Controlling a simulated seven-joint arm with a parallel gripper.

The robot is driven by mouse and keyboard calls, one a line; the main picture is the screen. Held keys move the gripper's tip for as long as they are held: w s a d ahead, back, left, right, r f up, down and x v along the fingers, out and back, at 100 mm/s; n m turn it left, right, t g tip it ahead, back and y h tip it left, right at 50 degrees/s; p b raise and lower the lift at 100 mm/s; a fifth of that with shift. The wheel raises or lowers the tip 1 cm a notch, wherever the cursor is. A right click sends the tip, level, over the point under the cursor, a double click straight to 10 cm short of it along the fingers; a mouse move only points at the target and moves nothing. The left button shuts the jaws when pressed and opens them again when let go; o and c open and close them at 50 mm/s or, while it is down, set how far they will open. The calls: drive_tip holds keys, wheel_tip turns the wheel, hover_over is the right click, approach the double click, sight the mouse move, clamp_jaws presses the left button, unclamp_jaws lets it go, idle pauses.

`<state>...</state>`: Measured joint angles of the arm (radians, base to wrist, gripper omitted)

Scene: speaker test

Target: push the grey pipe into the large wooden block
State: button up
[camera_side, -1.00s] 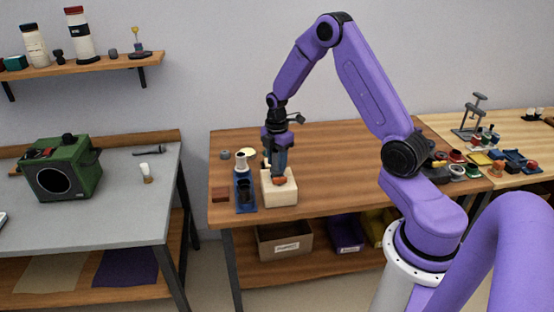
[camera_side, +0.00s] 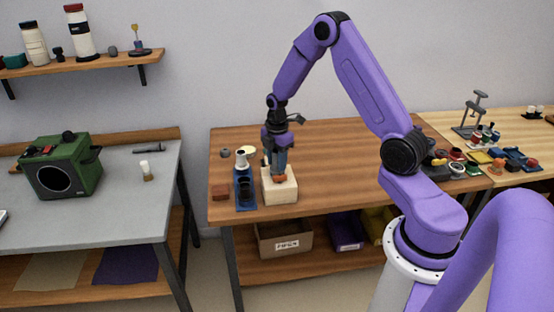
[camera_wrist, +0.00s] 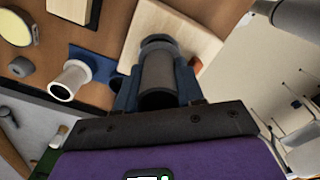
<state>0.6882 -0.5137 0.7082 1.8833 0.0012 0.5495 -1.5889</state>
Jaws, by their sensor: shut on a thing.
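My gripper (camera_side: 279,176) is over the pale wooden block (camera_side: 285,196) on the brown table, its fingers pointing down with an orange patch at the tips. In the wrist view my gripper (camera_wrist: 157,88) is shut on the dark grey pipe (camera_wrist: 158,72), with a blue finger on either side. The pipe's far end lies over the wooden block (camera_wrist: 192,28). I cannot tell how far it is inside the block, since its lower end is hidden. In the side view the fingers mostly hide the pipe.
A blue holder (camera_side: 246,207) with a white cylinder (camera_side: 241,160) and a dark cylinder (camera_side: 245,190) stands just left of the block. The table (camera_side: 345,165) right of the block is clear. Several small items sit at the far right.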

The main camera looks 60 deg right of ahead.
drive_tip(key=shift+f, duration=0.9)
idle(0.6)
drive_tip(key=o, duration=1.1)
drive_tip(key=shift+c, duration=0.2)
drive_tip(key=shift+r, duration=3.8)
